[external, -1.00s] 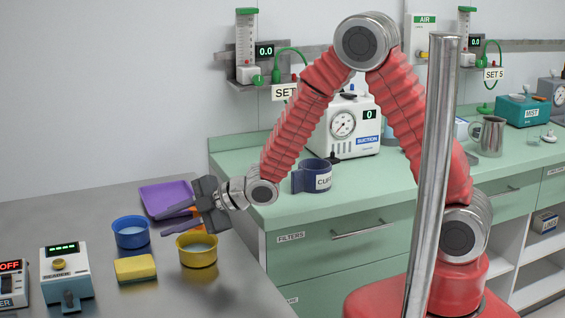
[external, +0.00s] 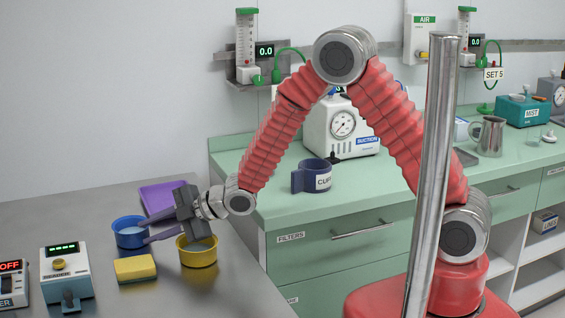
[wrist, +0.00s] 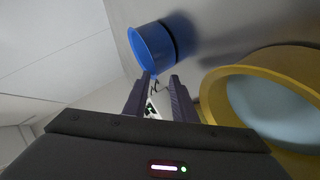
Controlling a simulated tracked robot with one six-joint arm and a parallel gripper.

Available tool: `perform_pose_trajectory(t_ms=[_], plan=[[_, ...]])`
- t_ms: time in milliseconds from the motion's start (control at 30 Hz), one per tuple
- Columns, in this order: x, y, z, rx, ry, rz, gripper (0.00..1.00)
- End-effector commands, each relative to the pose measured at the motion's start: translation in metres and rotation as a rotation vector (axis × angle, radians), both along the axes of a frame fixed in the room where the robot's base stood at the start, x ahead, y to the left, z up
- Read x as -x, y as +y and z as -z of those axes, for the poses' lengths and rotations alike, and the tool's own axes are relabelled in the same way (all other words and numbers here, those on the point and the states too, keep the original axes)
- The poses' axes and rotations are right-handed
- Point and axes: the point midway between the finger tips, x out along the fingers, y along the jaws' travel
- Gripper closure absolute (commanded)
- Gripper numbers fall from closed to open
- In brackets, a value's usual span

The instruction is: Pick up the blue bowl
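The blue bowl (external: 126,242) stands upright on the grey table, left of the yellow bowl, with pale contents inside. In the wrist view the blue bowl (wrist: 148,48) lies just ahead of the fingertips, and its near rim is close to them. My gripper (external: 146,231) is open and empty, its fingers pointing left at the blue bowl's right side. In the wrist view my gripper's two fingers (wrist: 158,80) stand apart with a gap between them. Whether a finger touches the bowl's rim I cannot tell.
The yellow bowl (external: 198,258) stands close beneath my gripper, to the right. A yellow sponge (external: 135,269) lies in front of the blue bowl, and a purple tray (external: 163,191) behind it. A reader box (external: 68,272) stands at the front left. The table's left rear is clear.

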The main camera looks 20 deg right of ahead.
Motion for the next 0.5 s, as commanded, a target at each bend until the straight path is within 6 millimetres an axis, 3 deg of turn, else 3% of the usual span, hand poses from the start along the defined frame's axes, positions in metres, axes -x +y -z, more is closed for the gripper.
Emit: perform_pose_trajectory(t_ms=[200, 500], plan=[[-0.01, 0.017, 0.011, 0.001, 0.001, 0.0, 0.76], [-0.012, 0.021, 0.013, 0.001, 0.001, 0.0, 0.76]])
